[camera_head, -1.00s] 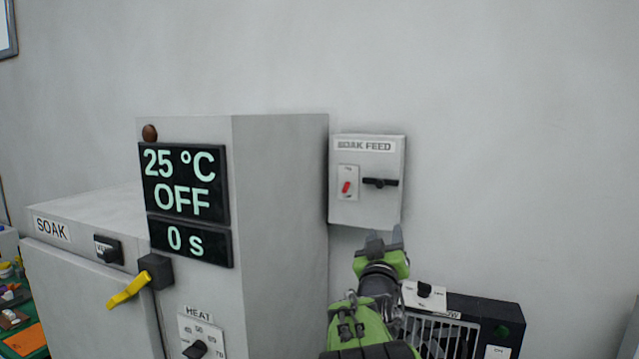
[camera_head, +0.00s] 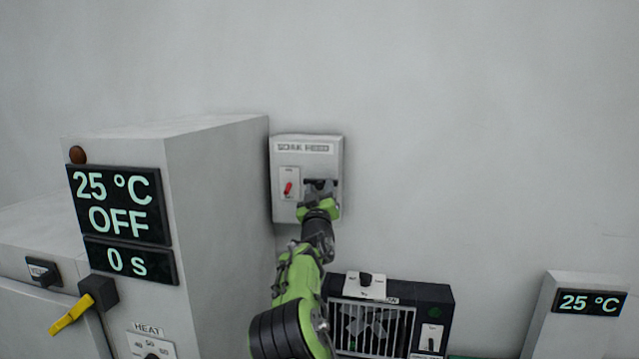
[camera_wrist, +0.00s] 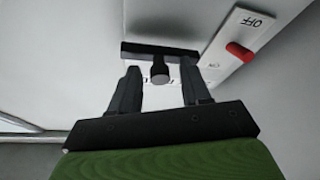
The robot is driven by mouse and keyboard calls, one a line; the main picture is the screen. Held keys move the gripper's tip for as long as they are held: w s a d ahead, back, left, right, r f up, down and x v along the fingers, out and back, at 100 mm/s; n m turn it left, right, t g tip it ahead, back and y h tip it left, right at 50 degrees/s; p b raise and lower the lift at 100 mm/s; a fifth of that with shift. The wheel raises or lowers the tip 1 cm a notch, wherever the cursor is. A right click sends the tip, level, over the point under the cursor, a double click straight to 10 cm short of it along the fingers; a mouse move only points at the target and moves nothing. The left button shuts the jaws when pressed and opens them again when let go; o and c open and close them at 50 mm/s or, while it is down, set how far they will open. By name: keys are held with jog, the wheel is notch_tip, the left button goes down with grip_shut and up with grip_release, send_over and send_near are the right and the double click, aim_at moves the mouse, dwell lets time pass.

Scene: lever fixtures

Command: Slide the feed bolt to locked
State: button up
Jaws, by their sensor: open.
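The feed bolt is a black bar (camera_wrist: 160,49) with a round black knob (camera_wrist: 159,72) on the SOAK FEED box (camera_head: 333,160). In the wrist view the knob sits between my gripper's (camera_wrist: 160,80) two fingertips, with a gap on each side. My gripper is open and holds nothing. In the head view my gripper (camera_head: 320,190) is in front of the box's right part and hides most of the bolt. Whether the fingers touch the bolt's bar I cannot tell.
A red switch (camera_head: 288,188) on a white plate is left of the bolt; in the wrist view it (camera_wrist: 238,50) is close to one finger. The SOAK cabinet (camera_head: 215,190) stands left of the box. A fan unit (camera_head: 385,320) is below right. The wall at right is bare.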

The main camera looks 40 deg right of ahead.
grip_shut()
dwell(0.3)
jog(key=shift+w, duration=0.1)
jog(key=w+a, duration=0.1)
jog(key=w, duration=0.1)
jog(key=w+a, duration=0.2)
jog(key=w+a+p, duration=0.1)
jog(key=w+a, duration=0.1)
jog(key=shift+w, duration=0.2)
jog(key=shift+s, duration=0.2)
grip_release()
jog(key=shift+w, duration=0.1)
